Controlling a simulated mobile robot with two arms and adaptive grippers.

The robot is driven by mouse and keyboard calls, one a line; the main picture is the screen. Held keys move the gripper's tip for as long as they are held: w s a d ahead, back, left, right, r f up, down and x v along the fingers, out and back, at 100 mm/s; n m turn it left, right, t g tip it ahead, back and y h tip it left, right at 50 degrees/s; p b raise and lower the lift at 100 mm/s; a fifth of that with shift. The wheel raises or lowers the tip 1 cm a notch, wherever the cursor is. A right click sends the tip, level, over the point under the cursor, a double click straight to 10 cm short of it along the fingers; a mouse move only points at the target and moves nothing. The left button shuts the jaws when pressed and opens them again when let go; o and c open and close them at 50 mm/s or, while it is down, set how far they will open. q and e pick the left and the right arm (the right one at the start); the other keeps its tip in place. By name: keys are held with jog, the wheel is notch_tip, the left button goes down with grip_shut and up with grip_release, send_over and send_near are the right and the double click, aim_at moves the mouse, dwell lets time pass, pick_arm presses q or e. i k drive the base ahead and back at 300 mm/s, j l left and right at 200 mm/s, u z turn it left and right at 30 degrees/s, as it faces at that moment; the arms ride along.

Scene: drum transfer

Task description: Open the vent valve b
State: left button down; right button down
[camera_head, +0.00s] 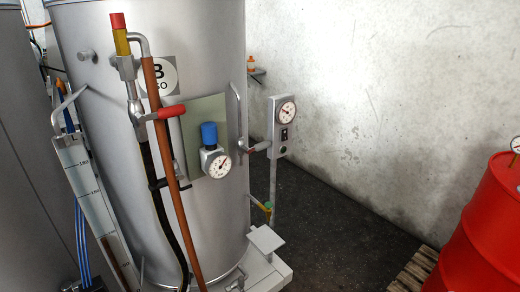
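A tall grey steel tank (215,60) stands left of centre, with a round label reading B (160,76). No part shows a readable vent valve name, so I cannot tell which one is vent valve b. On the tank's pipework are an upright yellow handle with a red tip (121,38) and a red-handled lever (170,112) pointing right. A blue knob (209,134) sits above a round dial gauge (218,164). A small green and yellow fitting (266,207) is low on the right side. Neither of my grippers is in view.
A grey gauge box (283,125) stands on a post right of the tank. A red drum (485,235) sits on a wooden pallet (412,272) at far right. A sight tube with scale (88,190) and a brown pipe (167,170) run before the tank. Dark floor (340,220) between is clear.

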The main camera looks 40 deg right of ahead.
aim_at(264, 145)
jog(key=z, duration=0.4)
jog(key=i+l+z, duration=0.1)
jog(key=z, duration=0.3)
jog(key=i+z, duration=0.2)
jog(key=z, duration=0.25)
jog(key=i+z, duration=0.15)
jog(key=z, duration=0.25)
jog(key=i, duration=0.15)
